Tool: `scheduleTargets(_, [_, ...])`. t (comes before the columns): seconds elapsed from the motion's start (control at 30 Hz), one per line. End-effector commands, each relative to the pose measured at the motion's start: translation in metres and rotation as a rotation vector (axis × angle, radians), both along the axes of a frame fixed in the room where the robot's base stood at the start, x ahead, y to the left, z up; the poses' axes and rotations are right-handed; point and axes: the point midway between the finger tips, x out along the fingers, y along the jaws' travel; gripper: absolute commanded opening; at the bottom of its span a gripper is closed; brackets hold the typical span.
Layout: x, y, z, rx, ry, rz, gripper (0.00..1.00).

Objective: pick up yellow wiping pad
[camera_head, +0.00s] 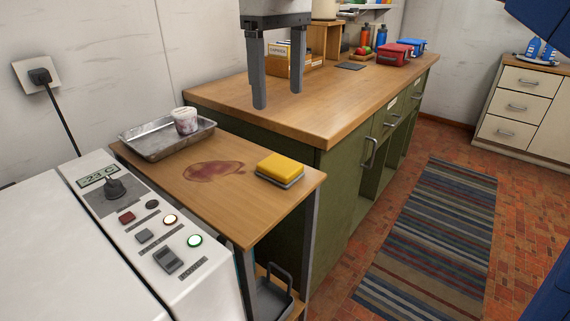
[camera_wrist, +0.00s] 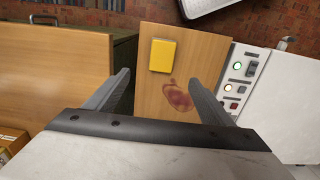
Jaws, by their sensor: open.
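The yellow wiping pad (camera_head: 281,168) lies on the small wooden side table (camera_head: 228,211), near its right front corner. It has a yellow top and a grey underside. In the wrist view the pad (camera_wrist: 163,55) shows beyond and between my fingertips. My gripper (camera_head: 278,97) is open and empty, pointing down in the air above the pad's level and clear of it. Both fingers also show in the wrist view (camera_wrist: 160,85). A dark red stain (camera_head: 213,171) is on the table to the left of the pad.
A metal tray (camera_head: 155,140) with a white tub (camera_head: 185,121) stands at the table's back left. A white machine with knobs and lit buttons (camera_head: 150,228) adjoins the table. A taller green counter (camera_head: 235,95) stands behind. A striped rug (camera_head: 430,240) covers the floor at right.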

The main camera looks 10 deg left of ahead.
Motion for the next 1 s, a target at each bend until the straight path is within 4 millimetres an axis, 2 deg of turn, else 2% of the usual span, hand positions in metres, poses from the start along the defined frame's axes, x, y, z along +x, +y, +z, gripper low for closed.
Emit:
scheduleTargets(0.53, [-0.001,-0.002,-0.094,-0.002,0.001,-0.002,0.76])
scheduleTargets(0.7, [0.0,-0.001,-0.111,0.0,0.0,-0.002,0.76])
scheduleTargets(0.87, [-0.001,-0.001,-0.118,0.0,0.0,-0.002,0.76])
scheduleTargets(1.0, [-0.005,-0.002,-0.136,-0.002,0.001,-0.001,0.76])
